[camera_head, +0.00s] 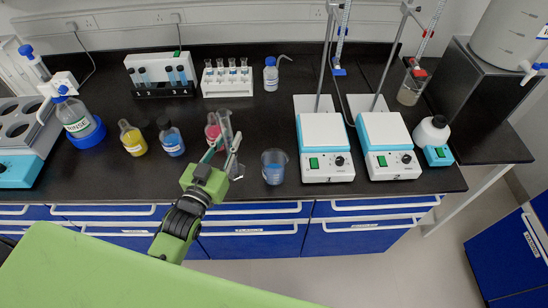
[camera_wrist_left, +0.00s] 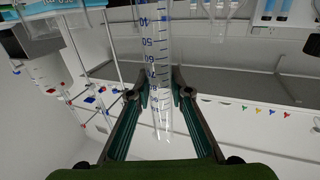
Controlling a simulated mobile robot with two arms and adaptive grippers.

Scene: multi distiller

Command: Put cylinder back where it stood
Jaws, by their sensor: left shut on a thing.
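The cylinder (camera_head: 226,128) is a clear graduated measuring cylinder with blue marks. My left gripper (camera_head: 222,149) is shut on it, over the front part of the black bench in the head view. The cylinder looks nearly upright, with its foot (camera_head: 237,173) near the bench's front edge; I cannot tell whether the foot touches the bench. In the left wrist view the cylinder (camera_wrist_left: 157,45) stands between the two fingers (camera_wrist_left: 162,82), its printed numbers showing. My right gripper is not in view.
A red-liquid flask (camera_head: 212,130) is close behind and left of the cylinder. A beaker (camera_head: 274,166) stands to its right, then two hotplate stirrers (camera_head: 325,172) with stands. A blue bottle (camera_head: 171,138) and a yellow flask (camera_head: 132,140) stand left. A tube rack (camera_head: 228,88) is behind.

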